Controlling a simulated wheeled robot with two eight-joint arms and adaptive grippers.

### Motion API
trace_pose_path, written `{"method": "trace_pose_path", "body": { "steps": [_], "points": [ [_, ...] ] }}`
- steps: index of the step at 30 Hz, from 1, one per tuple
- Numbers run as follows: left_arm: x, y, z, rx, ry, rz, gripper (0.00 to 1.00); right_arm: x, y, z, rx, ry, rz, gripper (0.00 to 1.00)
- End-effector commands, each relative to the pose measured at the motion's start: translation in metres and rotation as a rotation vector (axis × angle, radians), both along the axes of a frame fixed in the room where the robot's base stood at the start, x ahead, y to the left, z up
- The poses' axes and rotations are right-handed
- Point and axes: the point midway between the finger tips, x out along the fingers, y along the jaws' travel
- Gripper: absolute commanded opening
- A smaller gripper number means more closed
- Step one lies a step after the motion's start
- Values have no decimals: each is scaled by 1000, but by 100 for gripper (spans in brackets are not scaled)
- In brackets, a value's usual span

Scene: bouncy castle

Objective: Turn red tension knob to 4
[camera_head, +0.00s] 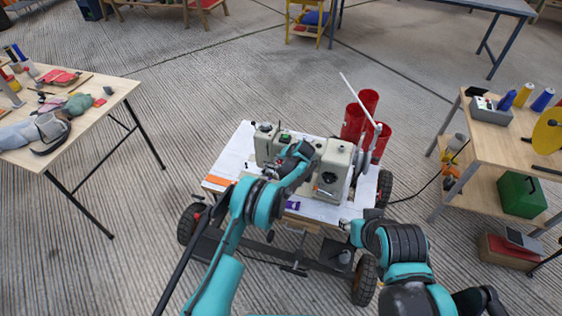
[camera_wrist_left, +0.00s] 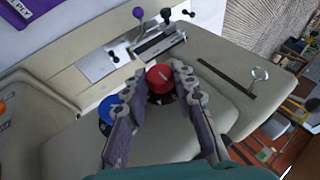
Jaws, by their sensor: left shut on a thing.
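The red tension knob (camera_wrist_left: 160,78) sits on the cream machine (camera_wrist_left: 165,125) in the left wrist view. It is round with a pale pointer mark on top. My left gripper (camera_wrist_left: 162,88) is shut on it, one finger on each side; the scale numbers cannot be read. In the head view my left gripper (camera_head: 301,152) is at the machine (camera_head: 330,168) on a white-topped cart, and the arm hides the knob. My right gripper (camera_head: 347,225) is low at the cart's front edge, too small to tell open or shut.
A blue knob (camera_wrist_left: 106,108) is just left of the red one. A metal plate with a slide (camera_wrist_left: 140,50) lies beyond it. Red cylinders (camera_head: 360,115) stand behind the machine.

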Motion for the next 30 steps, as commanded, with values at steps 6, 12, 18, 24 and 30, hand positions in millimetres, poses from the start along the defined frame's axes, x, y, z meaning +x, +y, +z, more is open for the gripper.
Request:
{"method": "trace_pose_path", "body": {
  "steps": [6, 12, 18, 24, 30],
  "points": [
    [0, 0, -1, -2, 1, 1, 47, 0, 0, 0, 0, 0, 0, 40],
    [0, 0, 0, -3, 1, 0, 47, 0, 0, 0, 0, 0, 0, 40],
    [0, 1, 0, -28, 9, 0, 47, 0, 0, 0, 0, 0, 0, 40],
    [1, 6, 1, -173, 58, 3, 47, 0, 0, 0, 0, 0, 0, 40],
    [3, 10, 2, -388, 126, 5, 47, 0, 0, 0, 0, 0, 0, 40]
  ]
}}
